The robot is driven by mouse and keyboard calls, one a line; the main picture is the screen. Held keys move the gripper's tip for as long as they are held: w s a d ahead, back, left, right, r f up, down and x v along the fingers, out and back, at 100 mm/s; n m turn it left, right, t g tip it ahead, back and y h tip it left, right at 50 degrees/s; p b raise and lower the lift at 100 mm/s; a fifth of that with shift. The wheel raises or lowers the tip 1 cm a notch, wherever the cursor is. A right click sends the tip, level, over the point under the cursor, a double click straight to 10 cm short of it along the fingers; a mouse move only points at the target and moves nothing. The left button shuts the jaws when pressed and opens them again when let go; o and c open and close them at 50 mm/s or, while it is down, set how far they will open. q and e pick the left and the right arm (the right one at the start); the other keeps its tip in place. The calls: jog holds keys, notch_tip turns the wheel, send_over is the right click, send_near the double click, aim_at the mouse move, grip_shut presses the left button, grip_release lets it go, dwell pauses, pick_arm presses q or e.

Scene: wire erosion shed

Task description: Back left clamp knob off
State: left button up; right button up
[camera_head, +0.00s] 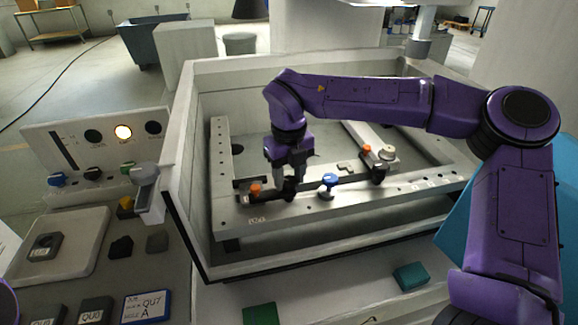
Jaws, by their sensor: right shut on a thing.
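My right gripper (289,182) reaches down into the machine's open tank from the right. It is shut on the dark knob (290,189) of the left clamp, and its fingers partly hide that knob. The left clamp (268,195) is a dark bar lying on the near rail of the grey metal frame (300,208). An orange-topped piece (255,190) stands at the clamp's left end. A second clamp with a dark knob (378,173) sits farther right on the frame. My left gripper is not in view.
A blue-topped knob (328,181) stands on the rail right of my gripper. The pale tank wall (187,215) encloses the frame. A control panel (95,143) with a lit lamp and a tray (85,235) lie left. Green blocks (410,276) lie in front.

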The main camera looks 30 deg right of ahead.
aim_at(289, 180)
jog(key=n+p, duration=0.2)
jog(key=shift+r+n, duration=0.35)
jog(key=shift+n, duration=0.05)
jog(key=shift+f+n+p, duration=0.2)
jog(key=shift+n+p, duration=1.2)
jog(key=shift+w, duration=0.1)
jog(key=o, duration=1.1)
jog(key=shift+c, duration=0.2)
jog(key=shift+r, duration=0.25)
notch_tip(289, 180, up, 10)
jog(key=b, duration=0.2)
